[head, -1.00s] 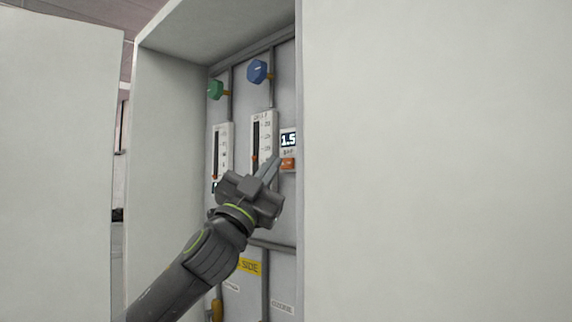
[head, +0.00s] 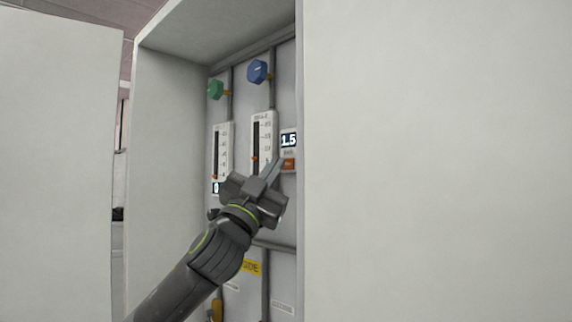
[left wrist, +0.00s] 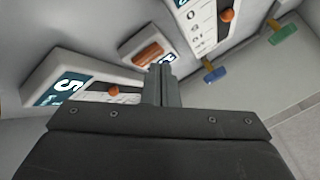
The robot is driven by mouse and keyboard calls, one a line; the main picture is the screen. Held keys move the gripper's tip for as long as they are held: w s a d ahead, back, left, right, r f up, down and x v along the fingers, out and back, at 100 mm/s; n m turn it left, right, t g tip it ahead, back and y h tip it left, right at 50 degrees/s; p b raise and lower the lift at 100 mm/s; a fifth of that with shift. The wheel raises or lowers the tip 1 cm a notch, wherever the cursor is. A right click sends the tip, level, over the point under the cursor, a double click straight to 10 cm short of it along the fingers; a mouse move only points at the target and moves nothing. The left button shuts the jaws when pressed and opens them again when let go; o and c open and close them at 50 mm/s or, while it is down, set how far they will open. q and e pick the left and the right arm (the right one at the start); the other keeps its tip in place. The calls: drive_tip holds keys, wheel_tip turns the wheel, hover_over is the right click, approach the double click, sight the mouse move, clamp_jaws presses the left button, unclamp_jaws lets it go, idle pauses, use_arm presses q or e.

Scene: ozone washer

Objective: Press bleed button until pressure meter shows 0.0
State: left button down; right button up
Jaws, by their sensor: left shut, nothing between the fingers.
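The pressure meter (head: 288,140) on the cabinet's back panel reads 1.5. An orange-brown button (head: 289,163) sits just below its display. My left gripper (head: 274,166) is shut and empty, its fingertips just left of the button in the head view. In the left wrist view, the shut fingers (left wrist: 161,70) point toward a small box with an orange-brown button (left wrist: 148,53). The fingertips partly cover that box's dark display. I cannot tell whether they touch the button. My right gripper is not in view.
Two vertical gauges stand to the left of the meter, a middle one (head: 263,140) and a far one (head: 222,150). A blue knob (head: 257,72) and a green knob (head: 215,90) are above. The cabinet's white side wall (head: 430,150) fills the right.

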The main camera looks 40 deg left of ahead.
use_arm(q)
drive_tip(key=shift+w, duration=0.35)
idle(0.4)
idle(0.3)
drive_tip(key=shift+s+b, duration=0.6)
drive_tip(key=shift+s, duration=0.15)
drive_tip(key=s+b, duration=0.4)
drive_tip(key=s, duration=0.1)
drive_tip(key=shift+a+b, duration=0.2)
drive_tip(key=shift+b, duration=0.2)
